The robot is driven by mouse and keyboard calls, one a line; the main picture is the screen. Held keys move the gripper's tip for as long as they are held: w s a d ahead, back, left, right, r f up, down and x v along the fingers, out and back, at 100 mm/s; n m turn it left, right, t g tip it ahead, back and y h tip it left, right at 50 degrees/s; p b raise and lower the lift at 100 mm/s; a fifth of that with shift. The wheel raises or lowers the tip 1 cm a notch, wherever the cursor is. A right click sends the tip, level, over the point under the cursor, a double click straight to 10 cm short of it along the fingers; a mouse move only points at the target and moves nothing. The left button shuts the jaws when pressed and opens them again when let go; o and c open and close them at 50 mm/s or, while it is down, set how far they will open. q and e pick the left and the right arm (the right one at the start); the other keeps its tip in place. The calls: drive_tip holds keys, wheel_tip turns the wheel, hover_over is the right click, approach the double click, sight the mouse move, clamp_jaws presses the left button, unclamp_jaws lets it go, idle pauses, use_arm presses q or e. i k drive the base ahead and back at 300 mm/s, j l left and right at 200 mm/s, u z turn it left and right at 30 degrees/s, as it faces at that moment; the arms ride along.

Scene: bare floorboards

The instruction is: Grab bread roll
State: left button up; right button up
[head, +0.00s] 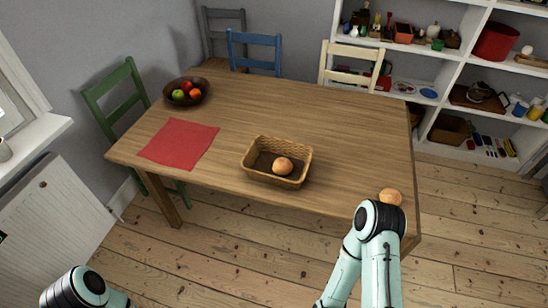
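One bread roll (390,197) is round and golden brown. It shows at the table's near right corner, just beyond a joint of my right arm, which partly covers it. Another bread roll (283,166) lies inside a rectangular wicker basket (256,176) near the middle of the table's front edge. My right arm comes up from the bottom right and bends at a dark joint; its gripper is not visible. Only a joint of my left arm shows at the bottom left, far from both rolls; its gripper is not visible either.
The wooden table (290,110) also bears a red cloth (179,142) and a dark bowl (170,95) of fruit. Green (112,99), blue (254,41) and cream (352,55) chairs stand around it. Shelves (450,70) stand at the back right. The table's right half is mostly clear.

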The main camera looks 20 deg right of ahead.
sight(392, 196)
drive_tip(key=z, duration=1.75)
